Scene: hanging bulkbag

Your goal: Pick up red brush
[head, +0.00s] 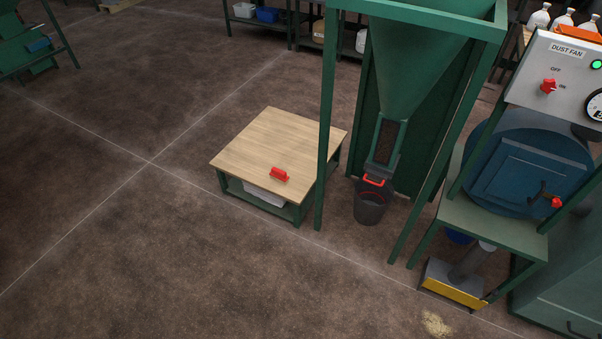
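A small red brush (279,174) lies on top of a low wooden-topped table (265,135) with green legs, near the table's front right edge. Nothing touches the brush from above. Neither of my grippers shows in the head view.
A green hopper frame (326,130) stands right of the table, with a dark bucket (370,207) under its chute. Further right are a blue machine (530,165) and a dust fan panel (565,75). A small pale pile (436,324) lies on the floor. The floor (140,230) left and front is clear.

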